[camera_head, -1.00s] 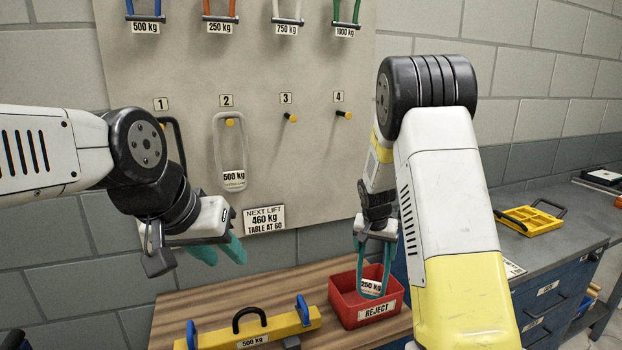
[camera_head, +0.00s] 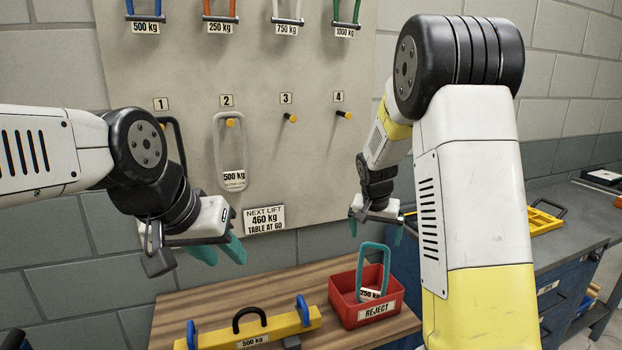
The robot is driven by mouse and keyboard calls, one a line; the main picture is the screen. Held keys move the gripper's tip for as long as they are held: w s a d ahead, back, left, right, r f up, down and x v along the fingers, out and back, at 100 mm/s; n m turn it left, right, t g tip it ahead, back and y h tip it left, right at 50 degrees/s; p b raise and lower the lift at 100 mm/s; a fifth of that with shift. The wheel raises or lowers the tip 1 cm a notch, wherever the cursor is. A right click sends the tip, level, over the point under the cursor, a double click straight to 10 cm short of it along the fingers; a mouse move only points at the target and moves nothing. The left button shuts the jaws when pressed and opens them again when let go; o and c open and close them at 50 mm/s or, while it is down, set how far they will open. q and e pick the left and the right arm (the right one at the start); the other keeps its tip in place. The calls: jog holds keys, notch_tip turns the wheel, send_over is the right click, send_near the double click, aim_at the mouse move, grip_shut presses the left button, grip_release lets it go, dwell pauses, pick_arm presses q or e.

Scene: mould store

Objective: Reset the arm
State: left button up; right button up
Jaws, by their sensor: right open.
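My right gripper (camera_head: 378,222) is open and empty, raised above the wooden table in front of the wall board. The teal sling tagged 250 kg (camera_head: 373,252) stands in the red REJECT bin (camera_head: 404,303), its loop rising above the rim. The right gripper is above the sling and apart from it. My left gripper (camera_head: 222,250) hangs in front of the board at the left, above the table. Its teal fingers point down and right. Whether they are apart is hard to tell, and nothing is visible in them.
A yellow lifting beam (camera_head: 285,325) tagged 500 kg lies on the table (camera_head: 215,302) beside the bin. A grey sling (camera_head: 217,150) hangs on peg 2 and a dark one on peg 1; pegs 3 and 4 are bare. A bench (camera_head: 580,225) stands at right.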

jog(key=s+a+r+n+y, duration=0.1)
jog(key=s+r, duration=0.4)
jog(key=s, duration=0.5)
jog(key=s+a+r+n+t+y, duration=0.1)
jog(key=s+r, duration=0.4)
jog(key=s, duration=0.5)
jog(key=s+a+r+n+t+y, duration=0.1)
jog(key=s+r+n, duration=0.2)
jog(key=s, duration=0.7)
jog(key=shift+a+r+y, duration=0.25)
jog(key=shift+r+y, duration=0.15)
jog(key=shift+r, duration=0.5)
jog(key=shift+s, duration=0.1)
